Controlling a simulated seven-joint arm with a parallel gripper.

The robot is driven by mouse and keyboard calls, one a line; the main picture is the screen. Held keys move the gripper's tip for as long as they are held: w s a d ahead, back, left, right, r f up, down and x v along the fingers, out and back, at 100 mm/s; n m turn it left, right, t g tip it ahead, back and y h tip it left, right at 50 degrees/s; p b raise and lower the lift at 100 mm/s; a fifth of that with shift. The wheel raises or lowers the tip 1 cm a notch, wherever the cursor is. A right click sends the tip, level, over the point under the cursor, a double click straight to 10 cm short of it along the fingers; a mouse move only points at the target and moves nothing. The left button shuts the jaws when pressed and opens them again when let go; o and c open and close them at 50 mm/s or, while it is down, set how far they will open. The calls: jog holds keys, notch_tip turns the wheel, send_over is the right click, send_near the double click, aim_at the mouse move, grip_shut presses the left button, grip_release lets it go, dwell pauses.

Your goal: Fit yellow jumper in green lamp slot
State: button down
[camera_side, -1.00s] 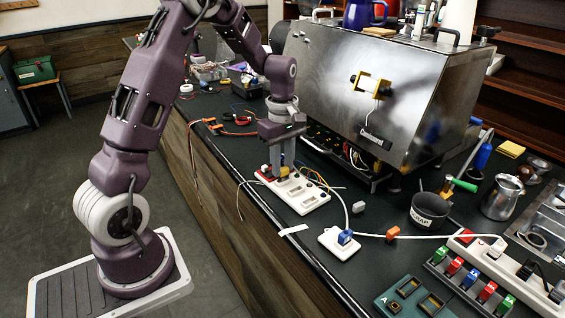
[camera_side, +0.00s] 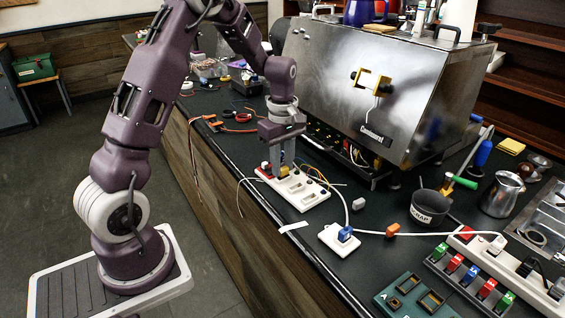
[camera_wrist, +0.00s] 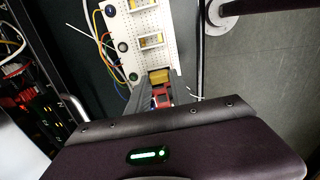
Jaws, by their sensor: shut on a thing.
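The yellow jumper (camera_wrist: 159,76) shows at the fingertips of my gripper (camera_wrist: 164,90) in the wrist view, at the near end of a white strip board (camera_wrist: 142,22). My gripper is shut on the jumper. In the side view my gripper (camera_side: 283,167) points straight down at the board (camera_side: 312,199), low over its far part. The board has rectangular slots, and the wrist view shows one slot (camera_wrist: 151,40) just beyond the jumper. Whether the jumper is seated is hidden by the fingers.
Thin coloured wires (camera_wrist: 103,42) run beside the board. The steel brewer (camera_side: 360,90) stands close behind it. A white block with a blue plug (camera_side: 344,236), an orange clip (camera_side: 392,229) and a scrap cup (camera_side: 430,206) are to the right. The counter edge is close on the left.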

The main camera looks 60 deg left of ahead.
dwell(0.4)
jog(key=c, duration=1.1)
grip_release()
notch_tip(320, 180, up, 7)
jog(key=shift+f, duration=0.2)
jog(key=shift+r, duration=0.25)
